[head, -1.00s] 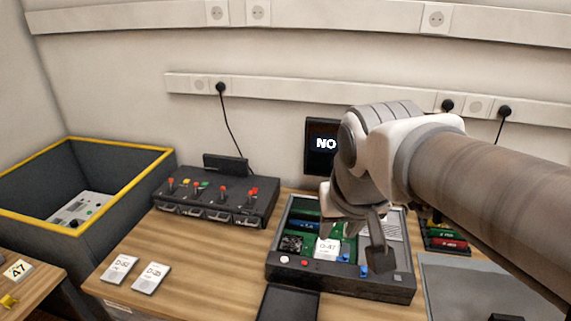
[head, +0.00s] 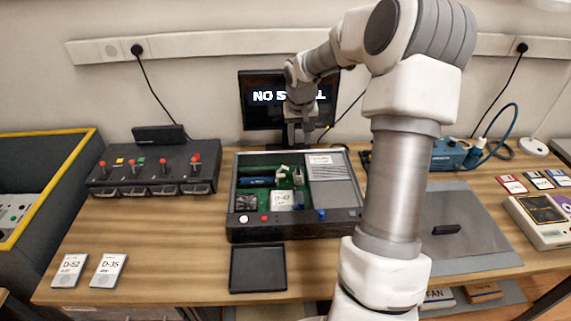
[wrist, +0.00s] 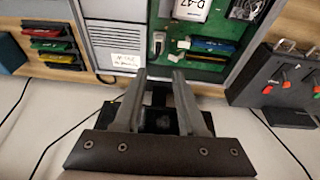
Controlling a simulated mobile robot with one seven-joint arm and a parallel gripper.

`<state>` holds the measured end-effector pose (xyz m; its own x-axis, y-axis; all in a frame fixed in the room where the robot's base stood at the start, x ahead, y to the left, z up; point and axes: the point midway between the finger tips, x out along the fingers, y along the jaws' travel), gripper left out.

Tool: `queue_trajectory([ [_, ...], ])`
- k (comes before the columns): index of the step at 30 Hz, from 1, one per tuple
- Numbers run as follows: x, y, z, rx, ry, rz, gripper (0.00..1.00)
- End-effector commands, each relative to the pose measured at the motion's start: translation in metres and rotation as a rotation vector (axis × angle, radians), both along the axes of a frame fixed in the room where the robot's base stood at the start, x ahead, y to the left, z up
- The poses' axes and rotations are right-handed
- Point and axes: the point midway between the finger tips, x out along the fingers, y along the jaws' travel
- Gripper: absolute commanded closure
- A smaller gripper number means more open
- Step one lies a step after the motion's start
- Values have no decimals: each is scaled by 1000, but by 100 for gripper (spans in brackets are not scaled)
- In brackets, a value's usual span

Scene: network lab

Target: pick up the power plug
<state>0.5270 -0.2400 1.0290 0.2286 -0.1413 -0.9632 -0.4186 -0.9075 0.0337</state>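My gripper (head: 299,133) is behind the open device case (head: 233,212), in front of the monitor, pointing down. In the wrist view my gripper (wrist: 159,76) has its two fingers apart. A dark blocky shape (wrist: 160,97) shows between them; it may be the power plug, but I cannot tell for sure. A black cable (wrist: 62,139) runs from the wall side toward this spot. In the head view the cable (head: 347,109) comes down beside the monitor, with a small yellow part near my gripper. No clear contact with the fingers shows.
The monitor (head: 258,116) stands close behind my gripper. The case holds a green board and a D-47 label (head: 284,199). A switch box (head: 153,171) stands left, a black tray (head: 258,268) in front, a grey mat (head: 470,214) right.

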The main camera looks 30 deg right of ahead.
Motion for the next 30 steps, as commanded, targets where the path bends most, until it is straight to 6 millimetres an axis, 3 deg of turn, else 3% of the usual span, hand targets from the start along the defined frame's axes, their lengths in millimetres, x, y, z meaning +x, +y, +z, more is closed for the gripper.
queue_trajectory([
  [8, 9, -17, -24, 34, -14, -18, 60],
  [22, 31, -26, -113, 35, -13, -18, 60],
  [30, 36, -29, -132, 32, -14, -17, 60],
])
